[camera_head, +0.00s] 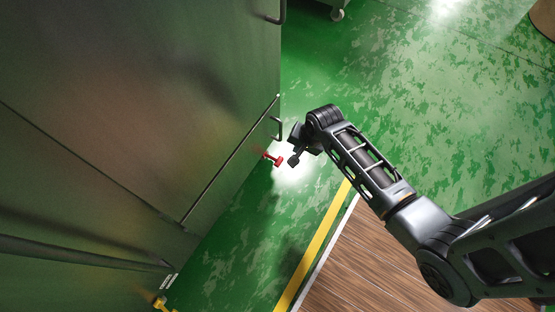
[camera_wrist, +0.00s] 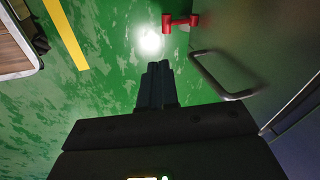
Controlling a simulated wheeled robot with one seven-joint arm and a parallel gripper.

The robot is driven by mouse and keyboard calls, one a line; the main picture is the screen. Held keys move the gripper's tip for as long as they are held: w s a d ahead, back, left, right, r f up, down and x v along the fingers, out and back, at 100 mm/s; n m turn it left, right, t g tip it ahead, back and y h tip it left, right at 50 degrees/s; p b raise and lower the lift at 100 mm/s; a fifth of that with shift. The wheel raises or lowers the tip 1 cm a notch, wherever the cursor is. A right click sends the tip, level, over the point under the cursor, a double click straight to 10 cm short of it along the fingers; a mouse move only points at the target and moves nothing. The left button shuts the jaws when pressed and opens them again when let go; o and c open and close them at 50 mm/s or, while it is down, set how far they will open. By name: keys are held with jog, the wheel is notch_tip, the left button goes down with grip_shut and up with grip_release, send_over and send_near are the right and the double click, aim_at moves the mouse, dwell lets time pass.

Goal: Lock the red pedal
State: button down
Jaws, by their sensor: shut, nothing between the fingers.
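The red pedal (camera_head: 274,158) sticks out low from the side of a metal cabinet, close to the green floor. In the wrist view the red pedal (camera_wrist: 180,22) shows at the top, as a short bar with a thicker end. My gripper (camera_head: 294,160) is just right of the pedal in the head view, and appears apart from it. In the wrist view my gripper's fingers (camera_wrist: 156,70) are together with nothing between them, and point toward the floor below the pedal. Whether the pedal is up or down I cannot tell.
The metal cabinet (camera_head: 130,90) fills the left, with a bar handle (camera_head: 277,128) above the pedal. The handle also shows in the wrist view (camera_wrist: 205,80), close to my gripper's right. A yellow line (camera_head: 318,240) and a wooden surface (camera_head: 355,265) lie nearer. Green floor (camera_head: 430,110) is open to the right.

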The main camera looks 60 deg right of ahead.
jog(key=w+f+m+y+b, duration=0.1)
jog(key=w+f+m, duration=0.1)
jog(key=w, duration=0.1)
jog(key=b, duration=0.7)
send_near(280, 161)
jog(key=shift+g, duration=0.4)
jog(key=x, duration=0.7)
jog(key=shift+w+r, duration=0.15)
jog(key=shift+w, duration=0.2)
jog(key=f+t+b, duration=0.1)
jog(key=s+f+t+b, duration=0.1)
jog(key=f+t, duration=0.1)
jog(key=shift+s+f, duration=0.1)
jog(key=shift+f, duration=0.1)
